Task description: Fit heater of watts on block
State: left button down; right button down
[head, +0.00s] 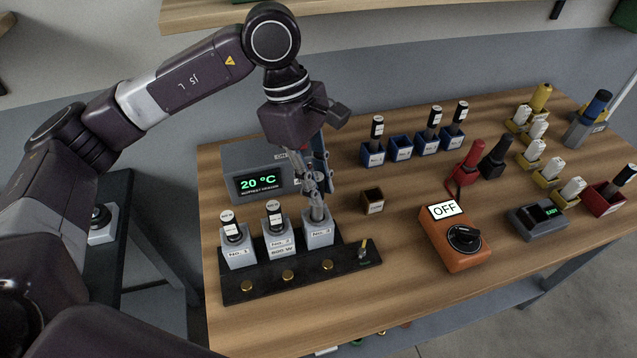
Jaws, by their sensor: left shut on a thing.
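Three light grey blocks stand in a row on a black base (242,289): No. 1 (239,257), No. 2 (279,242) and No. 3 (318,236). No. 2's plate seems to read 800 W. Blocks No. 1 and No. 2 each carry a dark cylinder with a white label on top. My left gripper (317,193) points down over block No. 3, shut on a grey cylindrical piece (317,213) at the block's top. The fingers partly hide this piece; how deep it sits I cannot tell. My right gripper is out of view.
A display box (252,157) reading 20 °C stands behind the blocks. Blue holders (373,154) stand at the back, one empty (400,147). A small brown box (372,201) and an orange switch box (455,238) showing OFF are to the right, with bare wood between.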

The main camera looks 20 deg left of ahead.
pick_arm(q)
jog(key=shift+f+b, duration=2.3)
jog(key=shift+f, duration=0.2)
jog(key=c, duration=1.7)
grip_release()
jog(key=v, duration=1.2)
jog(key=shift+r, duration=0.1)
jog(key=shift+d, duration=0.1)
